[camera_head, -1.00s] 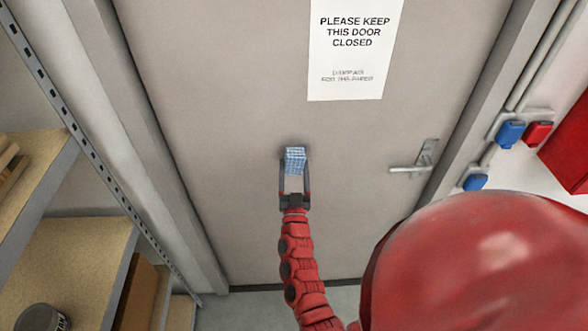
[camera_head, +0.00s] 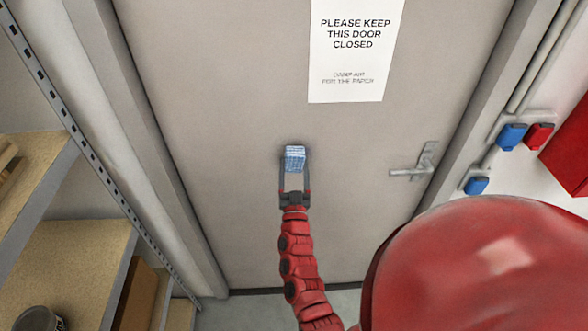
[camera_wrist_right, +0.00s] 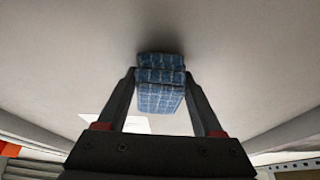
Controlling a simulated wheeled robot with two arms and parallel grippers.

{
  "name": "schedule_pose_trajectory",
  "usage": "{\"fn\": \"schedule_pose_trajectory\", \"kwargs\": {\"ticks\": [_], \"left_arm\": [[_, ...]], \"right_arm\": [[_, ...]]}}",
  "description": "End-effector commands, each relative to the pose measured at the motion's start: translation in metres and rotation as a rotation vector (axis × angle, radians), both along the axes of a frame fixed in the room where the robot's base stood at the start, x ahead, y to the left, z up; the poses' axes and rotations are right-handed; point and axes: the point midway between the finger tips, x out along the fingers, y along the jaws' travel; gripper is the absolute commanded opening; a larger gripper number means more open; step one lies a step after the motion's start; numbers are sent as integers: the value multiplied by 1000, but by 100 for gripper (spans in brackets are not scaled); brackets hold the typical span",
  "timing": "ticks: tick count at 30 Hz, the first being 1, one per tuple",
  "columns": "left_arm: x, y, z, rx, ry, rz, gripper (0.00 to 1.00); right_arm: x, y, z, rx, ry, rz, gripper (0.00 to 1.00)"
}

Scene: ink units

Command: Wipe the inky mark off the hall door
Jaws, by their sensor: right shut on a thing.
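The grey hall door (camera_head: 220,110) fills the middle of the head view. My right gripper (camera_head: 294,170) is shut on a folded blue checked cloth (camera_head: 294,154), held up at the door. In the right wrist view the cloth (camera_wrist_right: 160,75) sits between the two fingers (camera_wrist_right: 160,92), its far end at or very near the door surface (camera_wrist_right: 240,60). A dark shade shows on the door around the cloth's far end; I cannot tell whether it is ink or shadow. No clear inky mark shows elsewhere on the door. My left gripper is not in view.
A paper sign (camera_head: 355,50) hangs on the door above and right of the cloth. The door handle (camera_head: 412,168) is at the right. Wooden shelves (camera_head: 60,275) stand at the left. Blue and red sockets (camera_head: 512,136) are on the right wall.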

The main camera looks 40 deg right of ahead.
Motion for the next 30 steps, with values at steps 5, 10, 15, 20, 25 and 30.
{"fn": "schedule_pose_trajectory", "kwargs": {"ticks": [5, 10, 15, 20, 25, 30], "left_arm": [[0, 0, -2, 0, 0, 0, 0], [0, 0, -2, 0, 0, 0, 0], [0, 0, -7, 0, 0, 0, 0], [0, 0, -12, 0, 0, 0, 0], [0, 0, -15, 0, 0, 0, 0], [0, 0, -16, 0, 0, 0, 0]], "right_arm": [[3, -2, 0, -1, -1, 0, 24], [3, -4, 0, 0, -1, -1, 24], [-4, -13, -2, -1, 2, -2, 24], [-13, -27, -1, -2, -1, -2, 24], [-19, -35, 0, -1, -2, -1, 24], [-16, -37, 0, 1, -1, -1, 24]]}}
